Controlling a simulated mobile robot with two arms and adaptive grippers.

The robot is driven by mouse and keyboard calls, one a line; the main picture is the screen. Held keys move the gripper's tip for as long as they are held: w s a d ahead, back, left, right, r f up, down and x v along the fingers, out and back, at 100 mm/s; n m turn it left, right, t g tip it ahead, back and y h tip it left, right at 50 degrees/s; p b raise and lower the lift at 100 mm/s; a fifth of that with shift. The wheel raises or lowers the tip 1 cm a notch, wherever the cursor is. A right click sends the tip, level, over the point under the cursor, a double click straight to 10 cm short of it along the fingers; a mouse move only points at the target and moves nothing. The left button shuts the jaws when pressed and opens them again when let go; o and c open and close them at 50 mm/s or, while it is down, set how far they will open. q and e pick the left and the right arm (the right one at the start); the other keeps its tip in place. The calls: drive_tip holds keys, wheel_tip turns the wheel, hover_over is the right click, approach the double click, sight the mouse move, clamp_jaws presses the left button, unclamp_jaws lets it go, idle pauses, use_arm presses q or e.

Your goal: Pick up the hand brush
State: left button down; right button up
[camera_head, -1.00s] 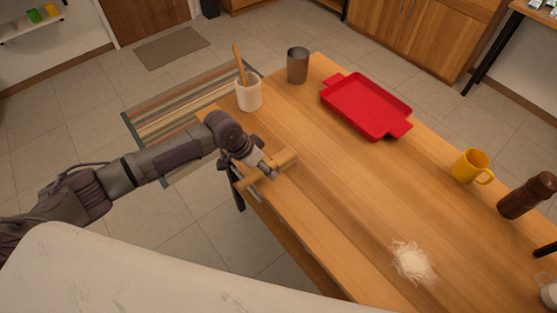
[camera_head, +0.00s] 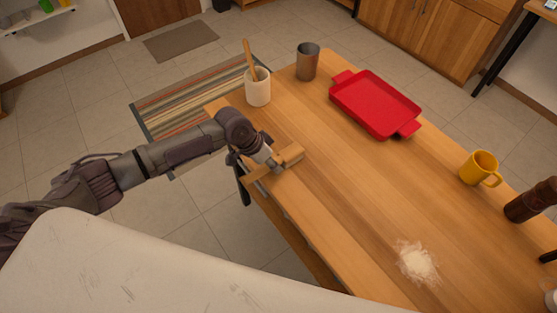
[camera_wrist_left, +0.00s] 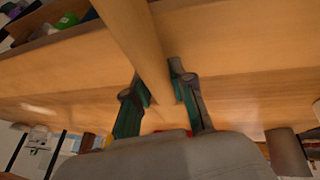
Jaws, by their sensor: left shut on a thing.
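The wooden hand brush (camera_head: 291,154) is at the near left edge of the table in the head view. It lies across my left gripper (camera_head: 272,164), with the wider end to the right and a thinner end sticking out past the table edge. In the left wrist view, the brush's long wooden part (camera_wrist_left: 138,42) runs down between the two fingers of the left gripper (camera_wrist_left: 160,97), which are closed on it. I cannot tell whether the brush touches the table or is just above it. My right gripper is not in view.
A white powder patch (camera_head: 417,262) lies near the front. The table's middle is clear.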

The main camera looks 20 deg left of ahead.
sight(277, 161)
use_arm(q)
drive_tip(key=shift+w+r, duration=0.1)
drive_tip(key=shift+r, duration=0.45)
wheel_tip(277, 161, up, 2)
drive_tip(key=shift+r+b, duration=0.25)
drive_tip(key=shift+b, duration=0.1)
drive_tip(key=s+d+r, duration=0.7)
drive_tip(key=s, duration=0.2)
drive_tip(key=shift+d+r+b, duration=0.2)
drive_tip(key=shift+d+b, duration=0.15)
drive_tip(key=shift+b, duration=0.1)
